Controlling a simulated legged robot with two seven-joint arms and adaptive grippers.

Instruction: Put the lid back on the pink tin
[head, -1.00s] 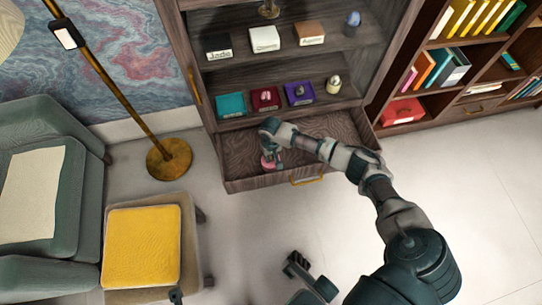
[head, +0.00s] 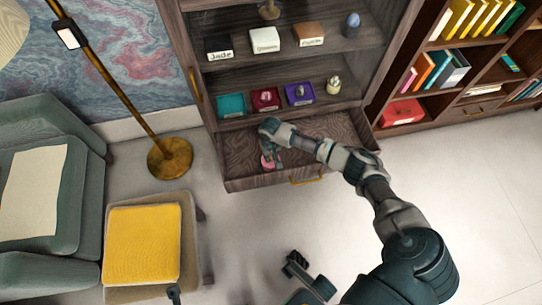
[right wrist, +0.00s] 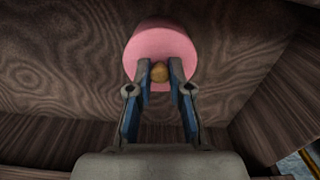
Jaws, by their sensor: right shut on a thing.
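My right gripper (head: 270,154) reaches down into the open drawer of the dark wood cabinet. In the right wrist view its two fingers (right wrist: 159,75) are shut on a small gold knob (right wrist: 160,72). The knob stands at the middle of a round pink lid (right wrist: 160,42). In the head view a small pink patch (head: 268,162) shows below the gripper, near the drawer's left side. I cannot tell lid from tin there. The tin's body is not clearly visible, and I cannot tell whether the lid rests on it.
The drawer (head: 325,128) is pulled out, and its floor is bare right of the gripper. Shelves above hold small boxes, including a teal one (head: 231,105) and a purple one (head: 299,94). A yellow-cushioned stool (head: 142,246) and a floor lamp base (head: 169,158) stand left.

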